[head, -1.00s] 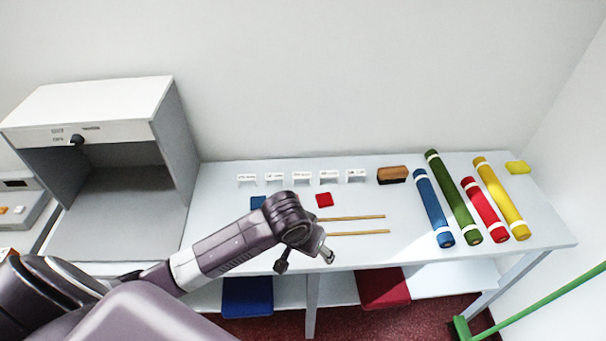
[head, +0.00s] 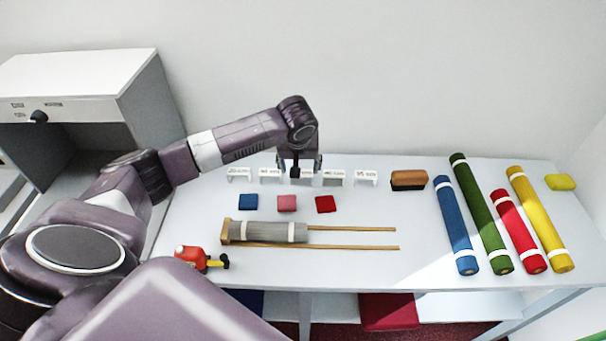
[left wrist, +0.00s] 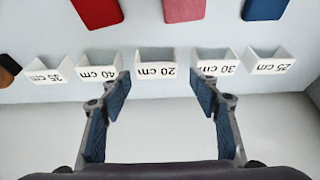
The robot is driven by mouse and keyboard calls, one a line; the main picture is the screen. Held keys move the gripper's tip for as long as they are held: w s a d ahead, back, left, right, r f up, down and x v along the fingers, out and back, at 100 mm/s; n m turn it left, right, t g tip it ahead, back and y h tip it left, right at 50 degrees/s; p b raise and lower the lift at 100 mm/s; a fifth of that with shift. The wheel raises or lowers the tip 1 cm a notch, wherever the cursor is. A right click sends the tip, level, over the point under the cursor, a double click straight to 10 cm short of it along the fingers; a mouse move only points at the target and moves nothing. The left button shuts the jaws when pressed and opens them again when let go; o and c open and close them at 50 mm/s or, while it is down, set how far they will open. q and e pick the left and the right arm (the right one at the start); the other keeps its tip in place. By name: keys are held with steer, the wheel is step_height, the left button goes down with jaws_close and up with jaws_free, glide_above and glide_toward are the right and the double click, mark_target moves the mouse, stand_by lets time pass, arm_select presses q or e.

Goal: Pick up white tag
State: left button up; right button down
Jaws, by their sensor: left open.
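Several white folded tags stand in a row along the back of the counter. The middle tag, marked 20 cm (left wrist: 156,71), is right in front of my open left gripper in the left wrist view (left wrist: 160,92), centred between the fingers and apart from them. To its sides are the 40 cm tag (left wrist: 98,73), 35 cm tag (left wrist: 45,75), 30 cm tag (left wrist: 222,67) and 25 cm tag (left wrist: 270,65). In the head view my left gripper (head: 299,170) points down over the middle tag (head: 302,180), partly hiding it. My right gripper is not in view.
Blue (head: 248,202), pink (head: 287,203) and red swatches (head: 326,204) lie in front of the tags. A grey roll (head: 268,232) lies between wooden rods. A brown brush (head: 408,180) and coloured rolls (head: 487,210) are right. A red tool (head: 195,257) lies front left.

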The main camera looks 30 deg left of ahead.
mark_target(302, 173)
arm_select(q)
steer(key=shift+p+x, duration=0.35)
steer(key=shift+x, duration=0.55)
steer(key=p+x, duration=0.1)
steer(key=x, duration=0.3)
steer(key=shift+w+d, duration=0.2)
steer(key=shift+c, duration=0.7)
steer(key=c, duration=0.5)
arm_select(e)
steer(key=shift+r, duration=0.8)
